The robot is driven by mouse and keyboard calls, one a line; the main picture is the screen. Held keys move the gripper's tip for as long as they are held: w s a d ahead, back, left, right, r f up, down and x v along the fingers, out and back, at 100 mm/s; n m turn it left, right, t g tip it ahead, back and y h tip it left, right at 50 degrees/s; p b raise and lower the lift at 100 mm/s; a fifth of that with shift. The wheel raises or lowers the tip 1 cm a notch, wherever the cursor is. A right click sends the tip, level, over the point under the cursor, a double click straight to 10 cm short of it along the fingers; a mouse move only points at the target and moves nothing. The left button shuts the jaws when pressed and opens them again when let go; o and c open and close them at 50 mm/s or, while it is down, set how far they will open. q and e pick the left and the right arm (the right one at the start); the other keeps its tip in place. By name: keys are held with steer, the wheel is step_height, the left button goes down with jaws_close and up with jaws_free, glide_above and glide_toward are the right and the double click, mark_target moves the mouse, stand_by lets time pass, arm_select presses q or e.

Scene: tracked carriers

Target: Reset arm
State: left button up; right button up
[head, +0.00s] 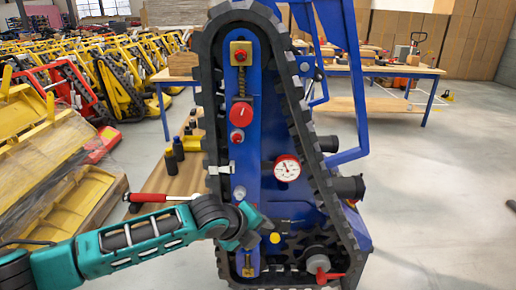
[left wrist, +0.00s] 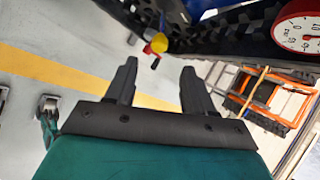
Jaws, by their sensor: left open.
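My left gripper (head: 262,222) is at the end of my teal arm, in front of the lower middle of a blue tracked carrier (head: 254,150) with a black tread around it. In the left wrist view my left gripper (left wrist: 158,78) shows two dark fingers spread apart with nothing between them. A yellow knob (head: 274,237) sits just past the fingertips; a yellow knob also shows in the left wrist view (left wrist: 159,44), beyond the fingers. A round red-rimmed gauge (head: 287,168) is on the blue panel above the gripper. My right gripper is not in view.
Red knobs (head: 241,114) sit higher on the panel, and a red valve handle (head: 328,276) is low right. A red-handled tool (head: 160,198) lies on the wooden bench left of the carrier. Yellow machines fill the left background. Grey floor at right (head: 450,180) is mostly clear.

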arm_select(q)
steer(key=s+d+f+n+t+h, duration=0.25)
steer(key=s+f+n, duration=0.25)
steer(key=s+n, duration=0.6)
steer(key=s+a+f+n+y, duration=0.2)
steer(key=s+a+f+n, duration=0.1)
steer(key=s+a+n, duration=0.1)
steer(key=s+a+f+n+t+y, duration=0.1)
steer(key=s+a+f+n+y, duration=0.1)
steer(key=a+n, duration=0.4)
steer(key=s+a+f+n+t+y, duration=0.1)
steer(key=s+a+f+n, duration=0.3)
steer(key=a, duration=0.6)
steer(key=shift+s+f+n+y, duration=0.15)
steer(key=shift+s+n+y, duration=0.4)
steer(key=shift+s+n, duration=0.55)
